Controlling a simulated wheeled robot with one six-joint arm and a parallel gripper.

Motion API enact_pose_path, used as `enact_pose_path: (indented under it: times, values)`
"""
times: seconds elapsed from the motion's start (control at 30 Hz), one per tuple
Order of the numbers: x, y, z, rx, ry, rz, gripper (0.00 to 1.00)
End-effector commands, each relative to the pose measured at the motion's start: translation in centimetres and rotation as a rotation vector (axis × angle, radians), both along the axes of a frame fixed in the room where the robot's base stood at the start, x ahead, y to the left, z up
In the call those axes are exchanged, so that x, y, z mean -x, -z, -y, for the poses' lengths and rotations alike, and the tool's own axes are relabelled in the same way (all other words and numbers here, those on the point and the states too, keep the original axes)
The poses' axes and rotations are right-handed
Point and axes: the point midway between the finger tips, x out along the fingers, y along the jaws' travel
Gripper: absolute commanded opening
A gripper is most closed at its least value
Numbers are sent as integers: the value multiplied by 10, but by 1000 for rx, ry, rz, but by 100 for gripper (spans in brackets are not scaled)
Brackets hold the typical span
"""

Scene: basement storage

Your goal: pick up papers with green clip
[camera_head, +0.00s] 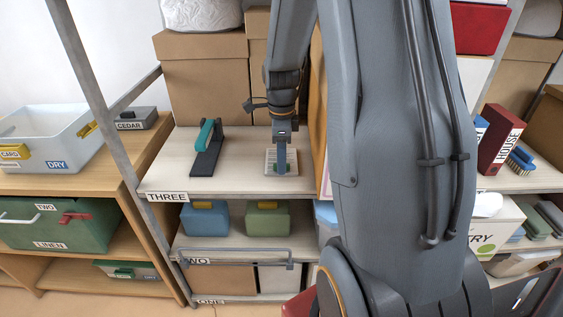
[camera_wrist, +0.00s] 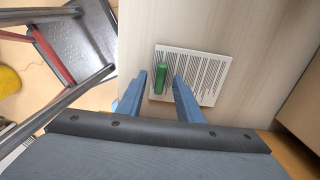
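The papers (camera_wrist: 205,77) lie flat on the shelf board as a white sheet with dark stripes. The green clip (camera_wrist: 161,66) sits on their left part in the wrist view. In the head view the papers (camera_head: 290,166) lie on the shelf marked THREE, partly hidden by my gripper (camera_head: 281,168). In the wrist view my gripper (camera_wrist: 160,80) is open, its two blue fingers on either side of the green clip's near end. Nothing is held. I cannot tell whether the fingertips touch the papers.
A black and teal stapler-like tool (camera_head: 207,148) stands left of the papers on the shelf (camera_head: 235,181). Cardboard boxes (camera_head: 205,75) stand behind. A metal post (camera_head: 100,80) rises at the left. In the wrist view a box (camera_wrist: 302,110) is at the right.

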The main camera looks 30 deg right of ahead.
Motion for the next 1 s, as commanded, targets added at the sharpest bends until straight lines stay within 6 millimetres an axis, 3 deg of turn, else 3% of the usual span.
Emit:
enact_pose_path:
  times: [0.07, 0.23, 0.77, 1.0]
  values:
    - [0, 0, 0, 0, 0, 0, 29]
    - [0, 0, 0, 0, 0, 0, 1]
    - [-1, -6, -3, 1, -1, 3, 0]
    - [-2, -42, -3, 2, 0, 6, 0]
